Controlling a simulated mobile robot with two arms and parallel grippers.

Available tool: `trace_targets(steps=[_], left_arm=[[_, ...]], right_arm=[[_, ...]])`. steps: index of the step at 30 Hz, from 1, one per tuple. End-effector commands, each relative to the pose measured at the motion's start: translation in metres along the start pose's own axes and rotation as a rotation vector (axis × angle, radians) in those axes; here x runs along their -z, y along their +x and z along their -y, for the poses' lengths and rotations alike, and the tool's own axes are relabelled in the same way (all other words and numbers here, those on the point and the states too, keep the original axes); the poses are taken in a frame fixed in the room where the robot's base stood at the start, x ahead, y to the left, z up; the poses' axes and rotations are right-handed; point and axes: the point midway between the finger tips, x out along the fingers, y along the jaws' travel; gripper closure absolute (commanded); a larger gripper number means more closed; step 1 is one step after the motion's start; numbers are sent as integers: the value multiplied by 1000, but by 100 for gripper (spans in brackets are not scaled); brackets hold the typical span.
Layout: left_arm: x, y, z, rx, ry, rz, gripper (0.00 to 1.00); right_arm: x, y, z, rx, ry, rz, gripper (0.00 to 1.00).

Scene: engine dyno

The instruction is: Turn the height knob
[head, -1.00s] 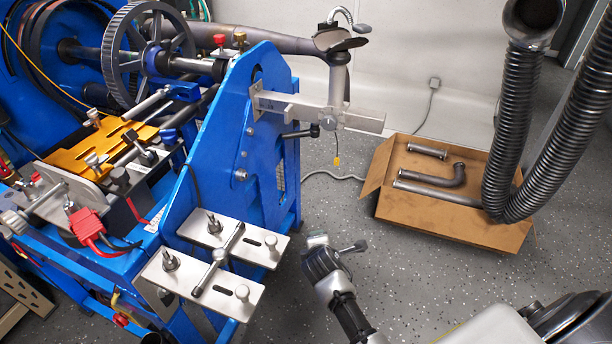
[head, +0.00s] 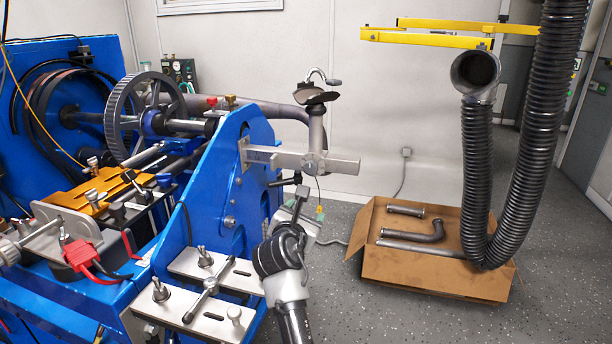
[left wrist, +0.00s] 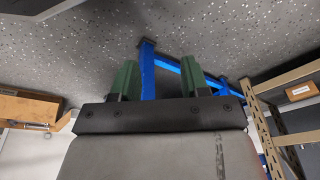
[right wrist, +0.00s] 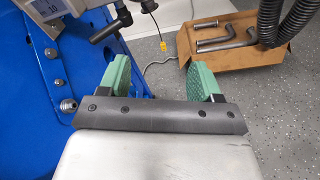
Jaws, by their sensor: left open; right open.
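A black handle (head: 285,181) on a short shaft sticks out from the blue upright plate (head: 222,190), just below a silver horizontal bar (head: 335,165); I take it for the height knob. It also shows at the upper left of the right wrist view (right wrist: 110,24). My right gripper (head: 305,207) is open and empty, close below and to the right of the handle, not touching it. Its green fingers (right wrist: 167,75) stand wide apart in the right wrist view, with the handle beyond the left finger. My left gripper (left wrist: 158,72) is open, with a blue frame leg behind its fingers.
A silver slotted plate (head: 200,270) with upright studs juts from the blue frame beside my right arm. A cardboard box (head: 430,275) with metal pipes lies on the floor at right, under a ribbed hose (head: 476,180). A thin cable with a yellow plug (right wrist: 163,46) hangs near the right gripper.

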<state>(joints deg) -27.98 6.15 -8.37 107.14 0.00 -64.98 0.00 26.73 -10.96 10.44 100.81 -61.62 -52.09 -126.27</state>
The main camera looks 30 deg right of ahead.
Motion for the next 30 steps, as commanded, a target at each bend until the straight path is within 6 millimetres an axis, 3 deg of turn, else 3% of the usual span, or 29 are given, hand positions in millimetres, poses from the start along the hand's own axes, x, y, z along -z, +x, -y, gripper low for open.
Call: trace_targets(steps=[6, 11, 24, 30], left_arm=[[-7, 17, -1, -2, 1, 8, 55], [-8, 19, -1, -2, 1, 7, 55], [9, -20, 1, 2, -3, -18, 55], [14, -39, 2, 4, -4, -26, 55]], right_arm=[[-37, 9, -32, -1, -251, 97, 36], [-46, 15, -40, 3, -325, 121, 36], [-53, 89, -40, 3, -325, 121, 36], [-56, 112, -41, 1, -323, 121, 36]])
